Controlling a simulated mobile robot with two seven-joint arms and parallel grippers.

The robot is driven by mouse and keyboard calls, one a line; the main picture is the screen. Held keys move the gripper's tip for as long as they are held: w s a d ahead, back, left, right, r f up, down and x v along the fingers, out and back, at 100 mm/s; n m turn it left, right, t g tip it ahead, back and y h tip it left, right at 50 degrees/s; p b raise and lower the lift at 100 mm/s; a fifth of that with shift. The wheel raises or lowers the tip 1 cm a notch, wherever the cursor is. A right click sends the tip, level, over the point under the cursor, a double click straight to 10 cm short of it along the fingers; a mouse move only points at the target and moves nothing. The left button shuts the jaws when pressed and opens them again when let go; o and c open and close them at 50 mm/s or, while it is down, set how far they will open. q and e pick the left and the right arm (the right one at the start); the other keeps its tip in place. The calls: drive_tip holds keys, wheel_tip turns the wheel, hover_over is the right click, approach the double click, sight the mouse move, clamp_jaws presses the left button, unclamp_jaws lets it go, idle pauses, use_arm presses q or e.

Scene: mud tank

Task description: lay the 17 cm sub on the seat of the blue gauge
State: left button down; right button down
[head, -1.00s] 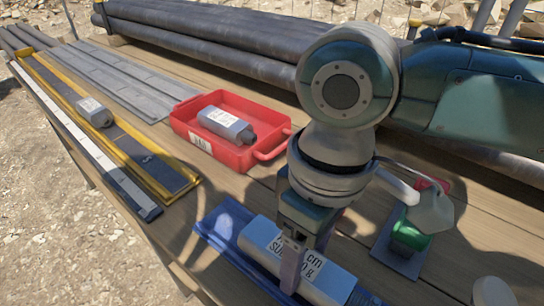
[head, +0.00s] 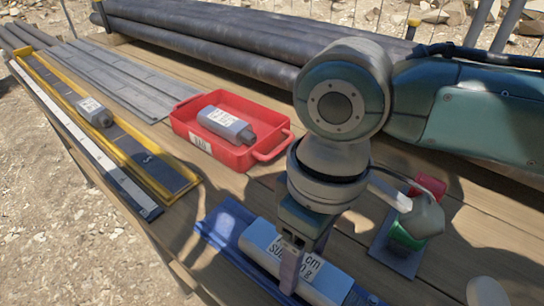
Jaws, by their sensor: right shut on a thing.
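My right gripper (head: 292,264) points down at the front centre of the head view. It is shut on a grey cylindrical sub (head: 260,238) with a white label reading "cm" and "SUB". The sub lies lengthwise over the blue gauge (head: 228,218), whose left end shows beyond it. Whether the sub touches the seat or hangs just above it, I cannot tell. My left gripper is not in view.
A red tray (head: 262,150) holds another grey labelled sub (head: 226,125). A yellow-edged gauge (head: 150,166) carries a small sub (head: 94,112). A white rule (head: 100,160) lies along the table's left edge. Pipes (head: 220,40) are stacked behind. A green and red object (head: 408,232) stands right of my gripper.

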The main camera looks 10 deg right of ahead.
drive_tip(key=shift+f, duration=0.15)
unclamp_jaws()
idle(0.4)
wheel_tip(320, 180, up, 7)
drive_tip(key=p, duration=0.8)
drive_tip(key=shift+p, duration=0.3)
